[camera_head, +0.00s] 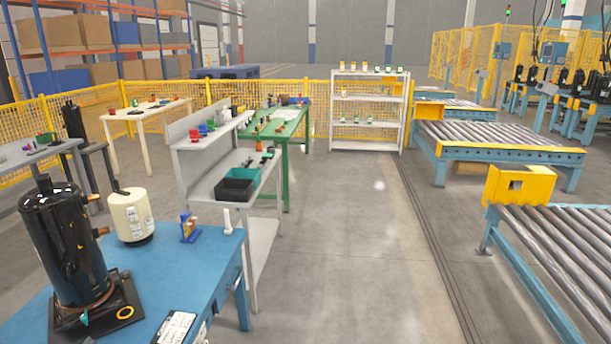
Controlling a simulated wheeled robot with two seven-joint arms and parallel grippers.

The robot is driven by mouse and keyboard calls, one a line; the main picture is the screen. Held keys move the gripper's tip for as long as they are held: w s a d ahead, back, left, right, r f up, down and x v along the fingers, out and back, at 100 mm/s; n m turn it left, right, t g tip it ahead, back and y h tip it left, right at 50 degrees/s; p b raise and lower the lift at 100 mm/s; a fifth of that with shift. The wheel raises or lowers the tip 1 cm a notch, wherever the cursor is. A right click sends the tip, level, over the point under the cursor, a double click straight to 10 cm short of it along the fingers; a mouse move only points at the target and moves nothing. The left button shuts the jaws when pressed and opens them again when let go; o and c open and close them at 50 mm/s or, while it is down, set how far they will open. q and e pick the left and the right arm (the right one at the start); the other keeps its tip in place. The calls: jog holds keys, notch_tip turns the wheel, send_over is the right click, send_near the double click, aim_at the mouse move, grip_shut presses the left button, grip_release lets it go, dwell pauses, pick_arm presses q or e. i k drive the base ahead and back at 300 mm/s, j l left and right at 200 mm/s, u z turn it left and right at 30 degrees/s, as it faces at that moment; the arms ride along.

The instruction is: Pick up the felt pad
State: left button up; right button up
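I cannot make out a felt pad for certain in the head view. The closest surface is a blue table (158,282) at the lower left. On it stands a black compressor (66,245) upright on a dark base, with a cream cylinder (132,215) behind it to the right. A small blue and yellow item (189,228) and a white upright piece (227,222) are at the table's far right corner. A white labelled card or device (175,328) lies at the front edge. Neither of my grippers is in view.
A grey two-level bench (205,160) with black (237,190) and teal bins stands behind the blue table. A green table (285,130) and white shelf rack (367,110) are farther back. Roller conveyors (560,235) line the right. The middle floor (345,240) is clear.

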aim_at(228, 230)
jog(key=i+u, duration=0.25)
jog(key=i, duration=0.25)
jog(key=i+l+u, duration=0.2)
jog(key=i, duration=0.25)
jog(key=i+l+u, duration=0.25)
jog(key=i, duration=0.2)
jog(key=i+l+u, duration=0.25)
jog(key=i, duration=0.2)
jog(key=l, duration=0.1)
